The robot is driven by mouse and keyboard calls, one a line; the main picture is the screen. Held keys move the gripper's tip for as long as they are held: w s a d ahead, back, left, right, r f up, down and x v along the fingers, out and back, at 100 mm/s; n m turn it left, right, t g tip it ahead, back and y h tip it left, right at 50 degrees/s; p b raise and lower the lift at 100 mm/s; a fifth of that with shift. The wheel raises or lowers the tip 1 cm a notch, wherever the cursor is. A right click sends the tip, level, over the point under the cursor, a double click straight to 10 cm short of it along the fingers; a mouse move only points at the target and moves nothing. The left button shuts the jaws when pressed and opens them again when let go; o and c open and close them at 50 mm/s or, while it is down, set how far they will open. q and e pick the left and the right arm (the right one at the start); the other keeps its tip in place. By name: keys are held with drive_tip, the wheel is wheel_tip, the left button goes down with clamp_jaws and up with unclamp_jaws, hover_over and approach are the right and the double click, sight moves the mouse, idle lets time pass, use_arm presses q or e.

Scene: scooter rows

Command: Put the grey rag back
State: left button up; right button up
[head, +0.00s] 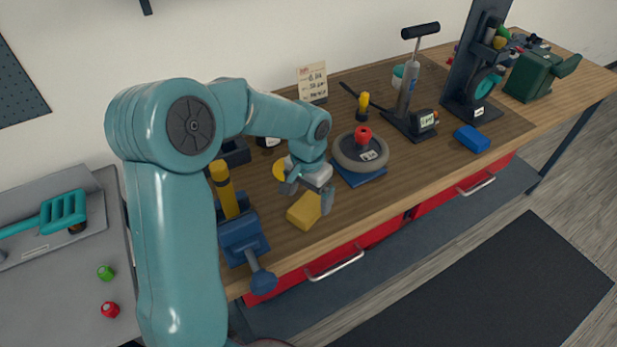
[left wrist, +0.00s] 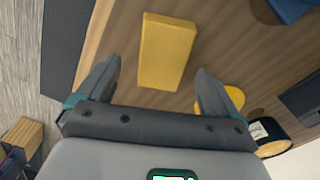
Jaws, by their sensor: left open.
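I cannot make out a grey rag in either view. My left gripper (head: 309,193) is open over the workbench, with its fingers pointing down. A yellow block (head: 304,212) lies on the bench just beside and below the fingers. In the left wrist view the same yellow block (left wrist: 166,50) shows ahead of the two spread fingertips, with nothing held between them. A round yellow thing (head: 280,169) is partly hidden behind my left wrist. My right gripper is in neither view.
A blue vise (head: 243,240) sits at the bench's front edge. A small grey tyre (head: 361,152) rests on a blue base behind the gripper. A pump (head: 409,90), a blue block (head: 472,138) and a green vise-like tool (head: 535,75) stand further right. Red drawers (head: 340,262) lie below.

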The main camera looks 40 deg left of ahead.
sight(308, 207)
use_arm(q)
wheel_tip(308, 207, up, 8)
drive_tip(key=shift+r, duration=0.2)
drive_tip(key=shift+s, duration=0.1)
idle(0.5)
